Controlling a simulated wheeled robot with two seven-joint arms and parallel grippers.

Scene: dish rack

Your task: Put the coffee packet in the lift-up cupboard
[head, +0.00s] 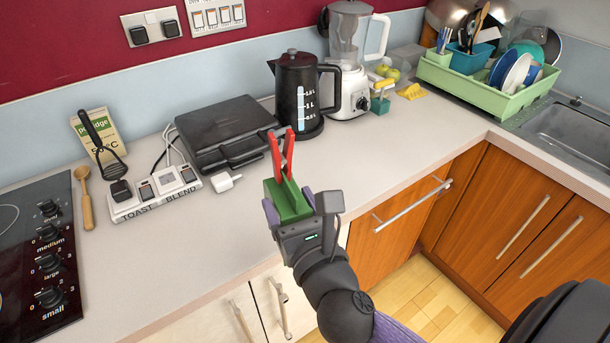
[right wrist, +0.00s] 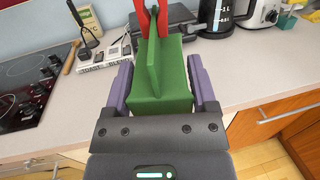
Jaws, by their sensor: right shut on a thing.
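A green packet (head: 289,197) with a red two-pronged clip at its far end (head: 283,155) is in my right gripper (head: 290,205); I take it to be the coffee packet. It also fills the middle of the right wrist view (right wrist: 164,88), between the purple fingers of the gripper (right wrist: 158,78), which is shut on it. The packet is held above the counter's front edge, in front of the black sandwich maker. No lift-up cupboard shows in either view. My left gripper is not in view.
On the counter (head: 180,265) stand a black sandwich maker (head: 222,130), a black kettle (head: 296,95), a blender (head: 347,60) and a green dish rack (head: 480,88). A hob (head: 40,255) is at left, a sink (head: 575,128) at right. Wooden cupboard doors (head: 500,205) are below. The front middle counter is clear.

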